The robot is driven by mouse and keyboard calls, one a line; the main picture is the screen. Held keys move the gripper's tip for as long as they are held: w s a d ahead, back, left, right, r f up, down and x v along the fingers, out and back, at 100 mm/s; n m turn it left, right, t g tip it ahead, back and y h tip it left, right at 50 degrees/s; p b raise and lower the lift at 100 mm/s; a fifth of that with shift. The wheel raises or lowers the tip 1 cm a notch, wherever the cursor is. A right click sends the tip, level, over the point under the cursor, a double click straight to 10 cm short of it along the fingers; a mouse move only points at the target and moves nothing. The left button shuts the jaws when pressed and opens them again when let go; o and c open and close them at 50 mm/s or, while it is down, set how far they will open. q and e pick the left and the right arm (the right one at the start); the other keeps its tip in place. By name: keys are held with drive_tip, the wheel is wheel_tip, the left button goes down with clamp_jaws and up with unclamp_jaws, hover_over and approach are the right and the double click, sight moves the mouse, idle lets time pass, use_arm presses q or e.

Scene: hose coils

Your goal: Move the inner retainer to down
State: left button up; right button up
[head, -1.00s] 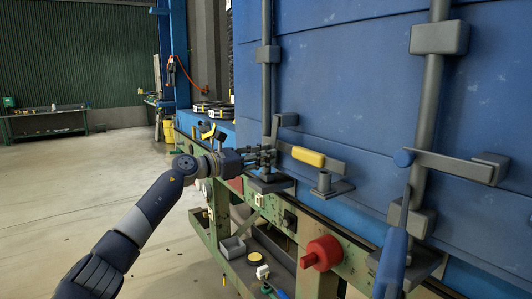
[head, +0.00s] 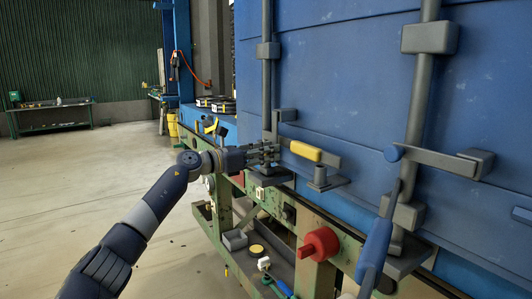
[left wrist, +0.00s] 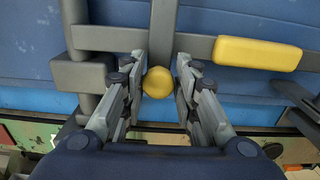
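In the left wrist view a yellow rounded knob (left wrist: 158,81) sits between the fingertips, in front of an upright grey bar (left wrist: 163,28). It may be the inner retainer's end; I cannot be sure. My left gripper (left wrist: 164,75) is open around the knob; the left finger is close to it or touching, with a gap at the right. In the head view my left gripper (head: 268,152) is at the left lock rod on the blue door and hides the knob. A grey lever with a yellow grip (head: 305,151) lies nearly level just right of it. My right gripper is out of view.
A second lever with a blue end (head: 393,153) and a slanted blue handle (head: 374,246) are on the right lock rod (head: 418,130). A grey post (head: 320,178) stands below the yellow grip. A red knob (head: 320,244) projects from the green frame (head: 305,222) below.

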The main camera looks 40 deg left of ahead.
use_arm(q)
drive_tip(key=shift+o, duration=0.5)
drive_tip(key=v, duration=1.2)
drive_tip(key=shift+d, duration=0.1)
idle(0.6)
